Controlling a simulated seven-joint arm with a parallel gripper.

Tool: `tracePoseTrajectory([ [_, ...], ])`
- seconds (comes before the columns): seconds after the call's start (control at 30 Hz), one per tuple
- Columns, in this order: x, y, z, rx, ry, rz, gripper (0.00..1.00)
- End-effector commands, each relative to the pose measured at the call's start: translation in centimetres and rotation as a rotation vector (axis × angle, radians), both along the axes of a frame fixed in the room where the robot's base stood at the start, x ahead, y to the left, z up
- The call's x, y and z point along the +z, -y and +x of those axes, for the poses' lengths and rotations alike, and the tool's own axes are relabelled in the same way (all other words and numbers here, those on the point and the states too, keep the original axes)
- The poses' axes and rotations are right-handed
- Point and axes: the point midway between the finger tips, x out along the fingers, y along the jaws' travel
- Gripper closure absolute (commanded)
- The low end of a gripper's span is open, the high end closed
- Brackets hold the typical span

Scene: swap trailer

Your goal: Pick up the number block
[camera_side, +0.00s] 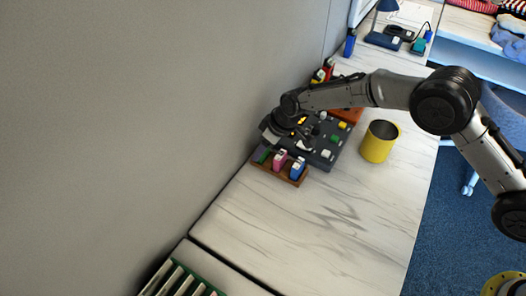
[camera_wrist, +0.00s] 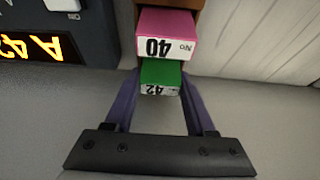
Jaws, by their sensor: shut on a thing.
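In the wrist view my gripper (camera_wrist: 160,78) has its two purple fingers shut on the sides of a green block (camera_wrist: 160,70) with a white label reading 42, seen upside down. A pink block (camera_wrist: 167,22) labelled "No 40" is right beside it. In the side view the wooden rack (camera_side: 292,181) holds a pink block (camera_side: 279,161) and a blue block (camera_side: 297,168), with the green block (camera_side: 262,154) at its left end. My gripper is low over that end, against the wall side. Whether the green block is still seated in the rack is unclear.
A dark console (camera_side: 322,160) with coloured buttons stands directly behind the rack; its orange display (camera_wrist: 40,47) shows characters including 42. A yellow cup (camera_side: 378,148) stands to the right. The wall is close on the left. The front tabletop is clear.

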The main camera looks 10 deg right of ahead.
Motion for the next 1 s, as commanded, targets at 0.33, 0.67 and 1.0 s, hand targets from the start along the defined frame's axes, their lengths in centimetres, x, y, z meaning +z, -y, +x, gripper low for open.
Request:
tracePoseTrajectory([
  [0.33, 1.5, 0.0, 0.1, 0.0, 0.003, 0.001, 0.98],
  [0.67, 6.7, 1.5, -2.3, 0.0, 0.003, 0.001, 0.98],
  [1.0, 10.9, 4.9, -7.5, 0.0, 0.0, 0.0, 0.98],
])
